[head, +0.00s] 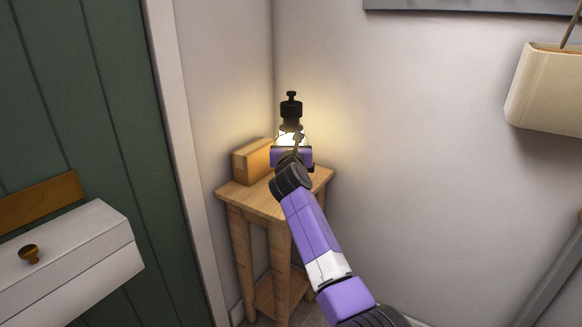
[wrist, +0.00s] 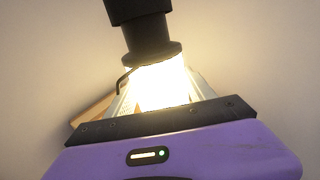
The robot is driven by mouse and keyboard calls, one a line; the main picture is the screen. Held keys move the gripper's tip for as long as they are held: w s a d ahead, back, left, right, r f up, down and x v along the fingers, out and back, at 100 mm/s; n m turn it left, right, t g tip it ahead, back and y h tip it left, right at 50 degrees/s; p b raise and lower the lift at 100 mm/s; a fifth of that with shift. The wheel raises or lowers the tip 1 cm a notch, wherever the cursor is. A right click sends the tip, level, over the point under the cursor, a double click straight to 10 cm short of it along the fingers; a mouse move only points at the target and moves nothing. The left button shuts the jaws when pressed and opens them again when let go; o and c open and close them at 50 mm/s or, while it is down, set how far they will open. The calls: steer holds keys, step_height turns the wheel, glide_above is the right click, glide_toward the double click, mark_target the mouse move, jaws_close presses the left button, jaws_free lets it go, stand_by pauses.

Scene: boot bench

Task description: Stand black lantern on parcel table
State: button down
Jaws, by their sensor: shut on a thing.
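The black lantern (head: 291,110) is lit and upright over the small wooden parcel table (head: 257,198) in the corner. It also shows close up in the wrist view (wrist: 148,40), with its bright glass below the black top. My gripper (head: 291,152) is shut on the lantern. The gripper and arm hide the lantern's lower part, so I cannot tell whether its base touches the tabletop. The lantern is to the right of a cardboard parcel on the table.
The cardboard parcel (head: 252,161) takes up the left back of the tabletop. Walls close in behind the table. A white box with a brass knob (head: 75,262) stands at lower left by the green door (head: 80,90). A cream lampshade-like object (head: 545,88) hangs at right.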

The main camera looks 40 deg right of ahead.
steer(key=shift+f+b, duration=1.25)
steer(key=shift+f, duration=1.45)
steer(key=shift+f, duration=0.15)
steer(key=shift+c, duration=1.8)
jaws_free()
steer(key=shift+f, duration=0.15)
